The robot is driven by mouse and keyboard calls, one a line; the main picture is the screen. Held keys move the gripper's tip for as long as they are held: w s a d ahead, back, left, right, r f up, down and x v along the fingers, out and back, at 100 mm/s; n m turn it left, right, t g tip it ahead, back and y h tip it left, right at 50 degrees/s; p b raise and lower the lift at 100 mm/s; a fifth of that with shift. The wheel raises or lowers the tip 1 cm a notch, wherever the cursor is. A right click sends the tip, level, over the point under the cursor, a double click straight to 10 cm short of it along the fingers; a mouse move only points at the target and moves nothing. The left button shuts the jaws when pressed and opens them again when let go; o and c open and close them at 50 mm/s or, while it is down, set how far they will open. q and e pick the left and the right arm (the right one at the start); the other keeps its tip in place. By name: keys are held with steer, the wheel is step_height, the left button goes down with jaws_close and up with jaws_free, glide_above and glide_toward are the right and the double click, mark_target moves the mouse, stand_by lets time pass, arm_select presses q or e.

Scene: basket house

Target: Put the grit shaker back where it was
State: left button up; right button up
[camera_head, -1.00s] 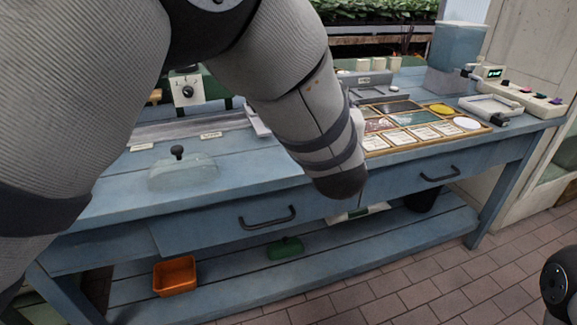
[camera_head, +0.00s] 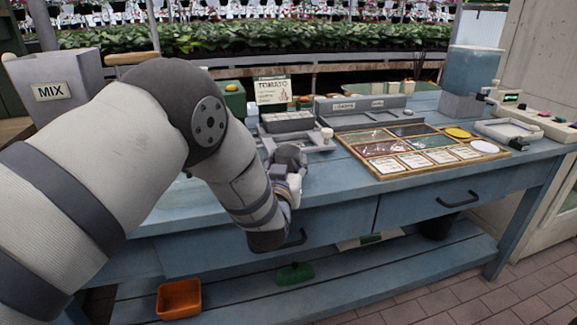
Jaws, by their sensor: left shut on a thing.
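My left arm comes in from the left and bends down over the bench's front edge. Its gripper (camera_head: 290,162) is over the blue bench, in front of the grey tray (camera_head: 305,142). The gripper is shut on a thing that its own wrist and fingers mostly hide. I take this to be the grit shaker, but its shape cannot be made out. A small pale cylinder (camera_head: 327,134) shows at the tray's right end; I cannot tell what it is. My right gripper is not in view.
An orange box (camera_head: 179,299) and a green object (camera_head: 295,274) are on the lower shelf.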

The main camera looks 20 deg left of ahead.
arm_select(q)
steer(key=shift+f, duration=0.15)
steer(key=shift+f, duration=0.2)
steer(key=o, duration=1.3)
